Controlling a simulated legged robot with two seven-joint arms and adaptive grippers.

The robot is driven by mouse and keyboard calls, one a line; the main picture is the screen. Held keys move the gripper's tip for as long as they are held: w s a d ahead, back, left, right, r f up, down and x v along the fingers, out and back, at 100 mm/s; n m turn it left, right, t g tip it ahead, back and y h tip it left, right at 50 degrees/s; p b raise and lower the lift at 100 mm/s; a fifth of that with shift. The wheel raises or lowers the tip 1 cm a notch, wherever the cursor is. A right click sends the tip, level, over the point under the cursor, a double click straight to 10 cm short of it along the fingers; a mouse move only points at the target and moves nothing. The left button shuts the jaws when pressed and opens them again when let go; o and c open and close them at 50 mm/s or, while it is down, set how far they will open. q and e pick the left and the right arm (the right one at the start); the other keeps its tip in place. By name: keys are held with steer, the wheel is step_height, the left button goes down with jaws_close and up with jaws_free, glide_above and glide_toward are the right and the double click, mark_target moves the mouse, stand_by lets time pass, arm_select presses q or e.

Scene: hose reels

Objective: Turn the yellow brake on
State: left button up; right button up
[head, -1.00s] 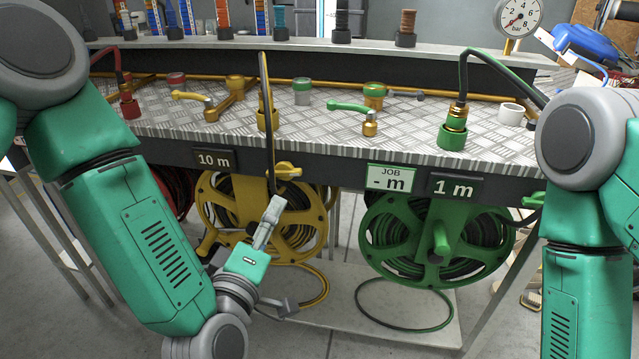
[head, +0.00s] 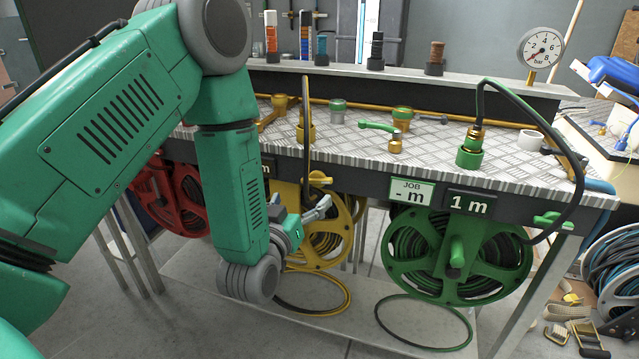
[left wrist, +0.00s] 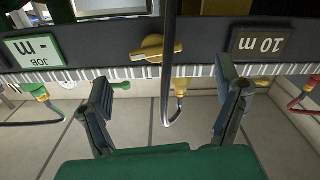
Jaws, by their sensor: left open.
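The yellow brake (head: 318,179) is a knob on the bench's dark front edge, above the yellow hose reel (head: 330,232). In the left wrist view, which is upside down, the brake (left wrist: 152,49) lies beside the upside-down "10 m" sign (left wrist: 262,45). My left gripper (head: 318,210) is just below the brake in the head view, partly hidden by my arm. In the left wrist view its two fingers (left wrist: 165,80) are spread, with nothing held. The brake lies beyond the tips, between their lines. My right gripper is out of view.
A dark hose (head: 305,125) hangs in front of the bench edge, close to the brake; it also crosses the left wrist view (left wrist: 168,70). A green reel (head: 455,255) with its green brake (head: 553,220) stands right. A red reel (head: 180,200) is partly behind my arm.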

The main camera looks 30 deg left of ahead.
mark_target(314, 183)
arm_select(q)
steer(key=x, duration=0.4)
steer(key=d+b+x, duration=0.1)
steer(key=x, duration=0.2)
steer(key=shift+w+r, duration=0.15)
steer(key=shift+w, duration=0.4)
steer(key=shift+w+a, duration=0.15)
steer(key=shift+a, duration=0.35)
